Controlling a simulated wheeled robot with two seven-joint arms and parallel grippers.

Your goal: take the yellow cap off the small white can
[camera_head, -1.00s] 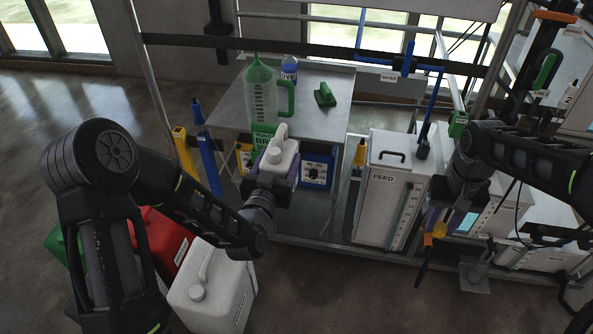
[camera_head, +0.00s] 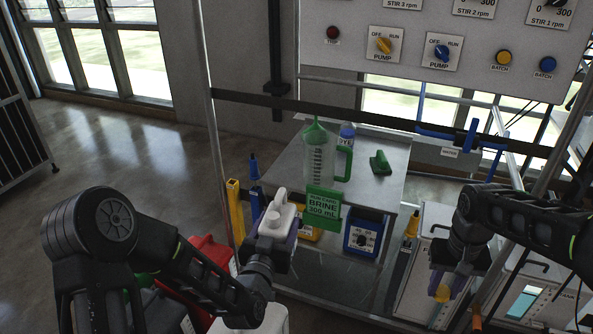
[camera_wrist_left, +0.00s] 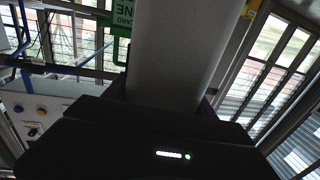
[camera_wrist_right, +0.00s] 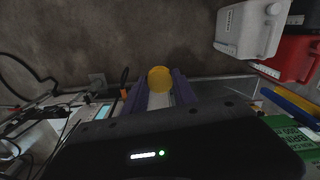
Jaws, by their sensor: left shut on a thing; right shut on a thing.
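The small white can (camera_head: 283,215), with a handle on top, is held upright in my left gripper (camera_head: 272,243), which is shut on it. Its neck (camera_head: 272,218) shows white, with no yellow on it. The can's body (camera_wrist_left: 180,50) fills the middle of the left wrist view. My right gripper (camera_head: 446,280) is shut on the yellow cap (camera_head: 443,293), well to the right of the can and apart from it. The round yellow cap (camera_wrist_right: 159,79) shows between the purple fingers in the right wrist view.
A control panel (camera_head: 420,30) is above. Red and white jerrycans stand lower left.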

